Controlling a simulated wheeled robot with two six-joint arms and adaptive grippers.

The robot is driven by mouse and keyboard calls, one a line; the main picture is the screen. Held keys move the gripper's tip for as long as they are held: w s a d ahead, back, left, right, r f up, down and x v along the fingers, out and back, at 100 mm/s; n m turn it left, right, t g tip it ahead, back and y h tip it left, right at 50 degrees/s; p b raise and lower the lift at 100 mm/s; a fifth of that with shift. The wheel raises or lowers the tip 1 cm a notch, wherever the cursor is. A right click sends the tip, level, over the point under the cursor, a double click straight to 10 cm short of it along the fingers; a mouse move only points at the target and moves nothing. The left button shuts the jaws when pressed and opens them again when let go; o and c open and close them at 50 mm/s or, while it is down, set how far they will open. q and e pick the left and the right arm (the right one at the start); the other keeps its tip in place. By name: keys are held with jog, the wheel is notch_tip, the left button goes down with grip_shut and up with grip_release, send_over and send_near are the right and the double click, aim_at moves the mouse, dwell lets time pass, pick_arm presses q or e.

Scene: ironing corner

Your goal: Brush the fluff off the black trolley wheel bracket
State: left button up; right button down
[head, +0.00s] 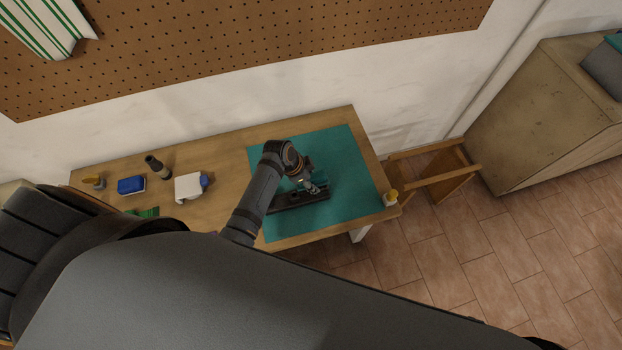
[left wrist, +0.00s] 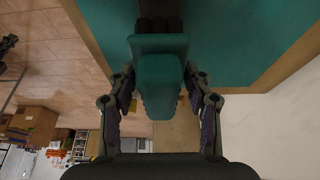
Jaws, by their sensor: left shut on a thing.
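The black bracket (head: 287,202) is a long dark piece lying on the teal mat (head: 347,157). My left gripper (head: 314,186) is over its right part. In the left wrist view the gripper (left wrist: 160,88) is shut on a teal, block-like thing (left wrist: 158,48), which looks like a brush. Its underside is hidden, so I cannot tell whether it touches the bracket. A dark piece, probably the bracket (left wrist: 159,9), shows past it at the top edge. I cannot make out any fluff. My right gripper is not in view.
A wooden chair (head: 440,172) is beside the table.

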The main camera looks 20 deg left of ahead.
aim_at(321, 179)
pick_arm(q)
jog(key=shift+f+b, duration=0.3)
jog(key=shift+f, duration=0.3)
jog(key=shift+w, duration=0.1)
jog(key=shift+w+d+r, duration=0.15)
jog(key=shift+w+d, duration=0.5)
jog(key=shift+d, duration=0.35)
jog(key=shift+w+d, duration=0.2)
jog(key=shift+d, duration=0.2)
jog(key=shift+w, duration=0.1)
jog(key=shift+w+d+p, duration=0.3)
jog(key=shift+w+d, duration=0.1)
jog(key=shift+d, duration=0.2)
jog(key=shift+w+d+p, duration=0.25)
jog(key=shift+w+d, duration=0.1)
jog(key=shift+d, duration=0.25)
